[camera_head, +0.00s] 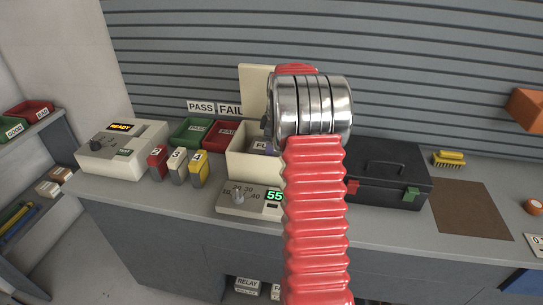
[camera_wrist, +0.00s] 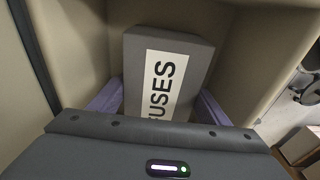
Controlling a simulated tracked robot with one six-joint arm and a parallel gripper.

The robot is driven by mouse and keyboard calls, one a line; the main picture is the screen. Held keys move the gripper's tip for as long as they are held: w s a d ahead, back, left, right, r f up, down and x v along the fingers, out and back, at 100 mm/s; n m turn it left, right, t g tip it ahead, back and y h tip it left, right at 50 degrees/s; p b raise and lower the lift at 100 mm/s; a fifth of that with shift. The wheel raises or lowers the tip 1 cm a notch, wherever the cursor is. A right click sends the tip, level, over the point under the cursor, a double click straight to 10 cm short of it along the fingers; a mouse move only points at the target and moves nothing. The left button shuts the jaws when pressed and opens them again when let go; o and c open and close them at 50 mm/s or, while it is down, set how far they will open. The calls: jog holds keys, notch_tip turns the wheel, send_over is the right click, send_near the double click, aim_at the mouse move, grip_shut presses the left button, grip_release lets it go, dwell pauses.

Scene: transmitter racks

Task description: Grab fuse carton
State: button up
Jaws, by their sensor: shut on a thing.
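The fuse carton (camera_wrist: 175,45) is a grey block with a white label reading "FUSES". It sits inside a cream open box (camera_head: 252,166), whose pale inner walls (camera_wrist: 250,60) surround it in the wrist view. My gripper (camera_wrist: 158,103) has its purple fingers on the left and right sides of the carton and is shut on it. In the head view a small part of a label shows inside the box. My red arm and metal wrist hide most of the gripper there. I cannot tell whether the carton touches the box floor.
Green PASS (camera_head: 192,132) and red FAIL (camera_head: 226,135) bins stand left of the box. Numbered red, grey and yellow blocks (camera_head: 178,165) stand before them. A dial meter (camera_head: 238,200) is in front, a black case (camera_head: 388,180) to the right. The brown mat (camera_head: 470,208) is clear.

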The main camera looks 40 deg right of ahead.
notch_tip(320, 180, up, 9)
jog(key=shift+r, duration=0.2)
dwell(0.4)
dwell(0.3)
